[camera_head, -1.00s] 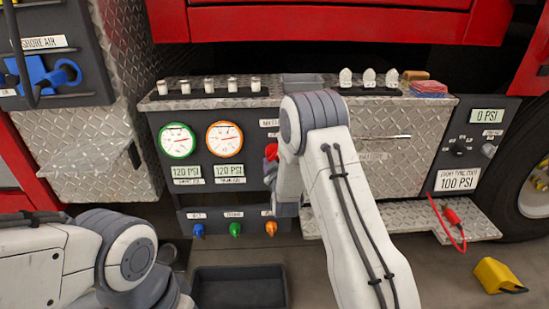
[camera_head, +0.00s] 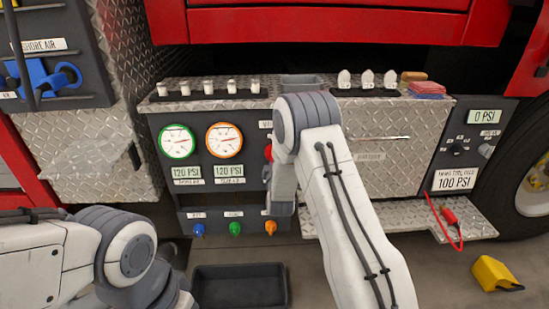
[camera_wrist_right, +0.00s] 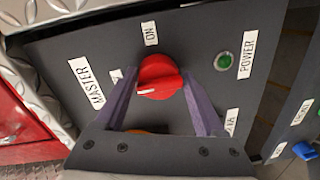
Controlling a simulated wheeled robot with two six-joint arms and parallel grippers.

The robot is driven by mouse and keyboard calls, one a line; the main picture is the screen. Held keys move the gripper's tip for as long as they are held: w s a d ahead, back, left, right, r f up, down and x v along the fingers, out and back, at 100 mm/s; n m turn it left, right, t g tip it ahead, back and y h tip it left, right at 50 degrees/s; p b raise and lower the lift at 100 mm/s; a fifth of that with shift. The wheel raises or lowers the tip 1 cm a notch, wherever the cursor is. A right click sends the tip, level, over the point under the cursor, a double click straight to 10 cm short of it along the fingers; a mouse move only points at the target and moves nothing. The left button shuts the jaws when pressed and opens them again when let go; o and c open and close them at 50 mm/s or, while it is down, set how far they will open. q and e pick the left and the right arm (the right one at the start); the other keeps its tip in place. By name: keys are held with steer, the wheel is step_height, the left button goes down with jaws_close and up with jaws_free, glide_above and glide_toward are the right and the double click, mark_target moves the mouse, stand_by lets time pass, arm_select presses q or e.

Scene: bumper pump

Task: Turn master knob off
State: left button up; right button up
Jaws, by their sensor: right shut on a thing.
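The red master knob (camera_wrist_right: 160,77) is on the dark panel in the right wrist view, beside the MASTER label (camera_wrist_right: 87,83). The ON label (camera_wrist_right: 151,33) is above it. A white mark on the knob points to the lower left. My right gripper (camera_wrist_right: 172,92) is shut on the knob, one finger on each side. A smaller label by the left finger is partly hidden. In the head view the knob (camera_head: 268,153) shows only in part behind my right arm. My left arm is at the lower left; its gripper is out of view.
A green POWER light (camera_wrist_right: 223,62) sits right of the knob. Two round gauges (camera_head: 224,139) are left of my right arm. Blue, green and orange knobs (camera_head: 235,228) are below them. A dark tray (camera_head: 240,288) lies on the floor.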

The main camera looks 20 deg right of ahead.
steer(key=shift+d+r, duration=0.1)
steer(key=shift+r, duration=0.15)
steer(key=o, duration=1.3)
steer(key=shift+f, duration=0.1)
steer(key=shift+s, duration=0.1)
steer(key=p+v, duration=0.1)
steer(key=v, duration=0.9)
steer(key=shift+s, duration=0.1)
steer(key=shift+a, duration=0.2)
